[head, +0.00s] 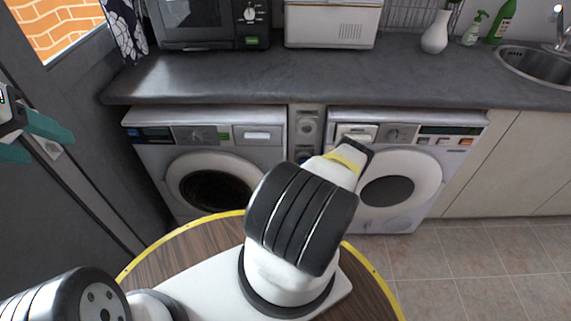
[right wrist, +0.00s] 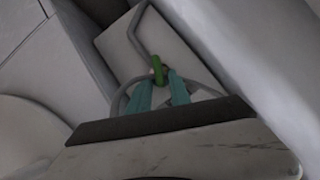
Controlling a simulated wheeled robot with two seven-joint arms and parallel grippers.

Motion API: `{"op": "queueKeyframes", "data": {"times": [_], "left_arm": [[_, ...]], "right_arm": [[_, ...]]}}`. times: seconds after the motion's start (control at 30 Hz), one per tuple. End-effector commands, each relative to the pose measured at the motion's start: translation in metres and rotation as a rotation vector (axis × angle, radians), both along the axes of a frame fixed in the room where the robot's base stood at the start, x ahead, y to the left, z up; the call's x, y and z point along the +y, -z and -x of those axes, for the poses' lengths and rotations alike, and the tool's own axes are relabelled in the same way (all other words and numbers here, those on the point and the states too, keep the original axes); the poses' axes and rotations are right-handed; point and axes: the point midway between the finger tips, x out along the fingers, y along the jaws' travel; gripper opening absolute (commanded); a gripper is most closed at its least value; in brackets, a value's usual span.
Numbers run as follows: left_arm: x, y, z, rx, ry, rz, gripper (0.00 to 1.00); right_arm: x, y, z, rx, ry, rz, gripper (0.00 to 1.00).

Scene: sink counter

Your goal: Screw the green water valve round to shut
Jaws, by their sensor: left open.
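The green valve (right wrist: 158,70) shows in the right wrist view, mounted on a grey pipe in front of a pale box-like surface. My right gripper (right wrist: 160,78) has its teal fingers apart, one on each side of the valve's near end, with what look like narrow gaps. In the head view the right arm reaches toward the gap between two washing machines; it hides its gripper, and I cannot make out the valve there. My left gripper (head: 48,142) is open and empty at the left edge of the head view, far from the valve.
The left washer (head: 210,137) and right washer (head: 410,130) stand under the dark counter (head: 340,75), flanking the narrow gap. A microwave (head: 210,22), bread maker (head: 330,22), vase (head: 436,32) and sink (head: 535,62) are above. The tiled floor at right is clear.

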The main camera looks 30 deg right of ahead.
Motion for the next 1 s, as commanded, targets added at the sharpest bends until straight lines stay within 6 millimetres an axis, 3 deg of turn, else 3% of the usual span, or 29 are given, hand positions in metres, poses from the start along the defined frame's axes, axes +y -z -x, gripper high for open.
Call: {"op": "queueKeyframes", "data": {"times": [0.87, 1.0], "left_arm": [[0.0, 0.0, 0.0, 0.0, 0.0, 0.0, 0.55], [0.0, 0.0, 0.0, 0.0, 0.0, 0.0, 0.55]], "right_arm": [[-0.0023, 0.0012, 0.0011, -0.07, 0.0, -0.113, 0.24], [-0.0024, 0.0013, 0.0011, -0.07, 0.0, -0.113, 0.0]]}}
